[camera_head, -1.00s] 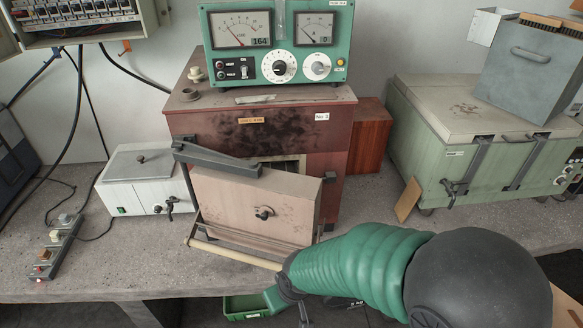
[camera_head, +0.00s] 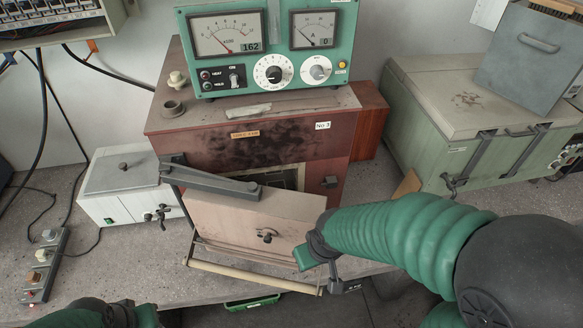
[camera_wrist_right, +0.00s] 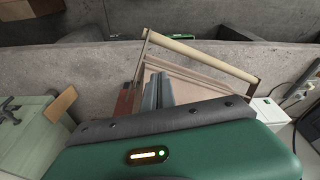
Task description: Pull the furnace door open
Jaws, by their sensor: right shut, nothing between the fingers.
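The furnace (camera_head: 200,130) is a dark red box at the middle of the bench. Its pale pinkish door (camera_head: 235,218) stands partly open, with a gap onto a dark opening (camera_head: 286,178) behind its top edge. A pale bar handle (camera_head: 250,281) runs along the door's lower front; it also shows in the wrist view (camera_wrist_right: 200,56). My right gripper (camera_head: 338,286) is by the handle's right end. In the wrist view its grey fingers (camera_wrist_right: 158,88) are together and empty; contact with the handle is unclear. My left arm shows at the bottom left, its gripper out of frame.
A green meter unit (camera_head: 270,45) sits on the furnace. A small white box (camera_head: 125,188) stands to the left, near a power strip (camera_head: 45,265) with cables. A large pale green chest (camera_head: 440,120) stands to the right. A green bin (camera_head: 252,302) is below the bench edge.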

